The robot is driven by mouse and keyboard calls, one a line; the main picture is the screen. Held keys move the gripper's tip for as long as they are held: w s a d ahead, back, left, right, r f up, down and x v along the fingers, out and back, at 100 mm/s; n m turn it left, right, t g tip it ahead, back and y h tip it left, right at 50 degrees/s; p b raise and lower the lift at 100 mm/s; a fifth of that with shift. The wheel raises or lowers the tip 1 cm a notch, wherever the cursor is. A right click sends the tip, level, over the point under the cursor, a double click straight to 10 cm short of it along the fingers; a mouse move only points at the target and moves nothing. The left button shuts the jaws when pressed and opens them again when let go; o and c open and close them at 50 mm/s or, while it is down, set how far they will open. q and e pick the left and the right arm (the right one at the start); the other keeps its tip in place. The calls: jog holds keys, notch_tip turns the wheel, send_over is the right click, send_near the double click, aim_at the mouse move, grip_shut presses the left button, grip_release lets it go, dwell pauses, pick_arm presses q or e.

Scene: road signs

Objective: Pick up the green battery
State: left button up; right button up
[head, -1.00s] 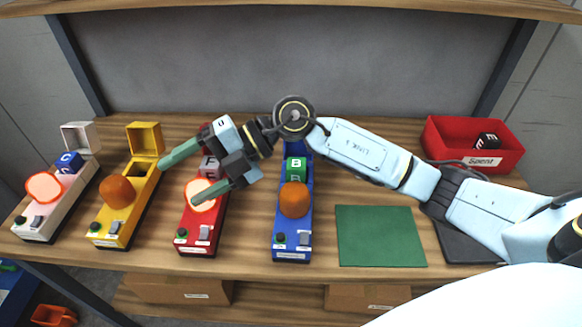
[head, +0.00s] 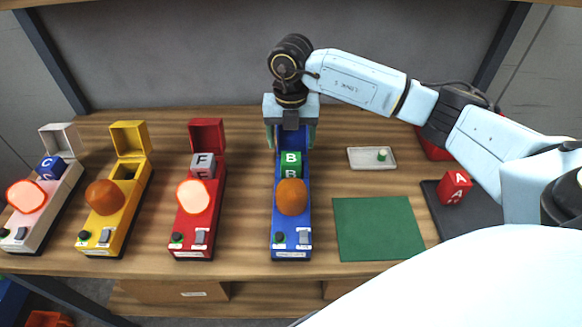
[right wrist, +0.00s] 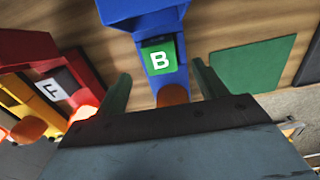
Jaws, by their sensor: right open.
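The green battery (head: 291,163), a block lettered B, sits in the slot of the blue sign base (head: 290,222). In the right wrist view the battery (right wrist: 159,60) shows its B face between the two fingers. My right gripper (head: 290,145) points down at the back end of the blue base, fingers open on either side of it. It holds nothing, and the battery is in front of it in the head view. The right gripper also shows in the right wrist view (right wrist: 160,78). My left gripper is not in view.
Red (head: 190,222), yellow (head: 118,222) and white (head: 48,222) bases with open lids stand to the left. A green mat (head: 379,229), a white tray (head: 358,160), and a red block A (head: 455,187) on a black mat lie right. The red bin (head: 431,147) is partly hidden.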

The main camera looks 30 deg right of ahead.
aim_at(291, 159)
jog(key=shift+s+f+p, duration=0.1)
jog(key=shift+f+p, duration=0.2)
jog(key=shift+f, duration=3.15)
jog(key=c, duration=1.5)
jog(key=shift+r, duration=0.1)
jog(key=shift+s+a+r, duration=0.1)
jog(key=shift+a+r, duration=0.05)
jog(key=shift+r, duration=0.45)
notch_tip(291, 159, up, 10)
jog(key=s+a+b, duration=0.1)
jog(key=s+a, duration=0.2)
jog(key=s, duration=0.2)
jog(key=s+a, duration=0.4)
jog(key=s, duration=0.2)
jog(key=s+a+b, duration=0.1)
jog(key=s+a, duration=0.2)
jog(key=s, duration=0.2)
jog(key=shift+s+a+r+b, duration=0.1)
jog(key=shift+s+a+b, duration=0.2)
jog(key=shift+a, duration=0.1)
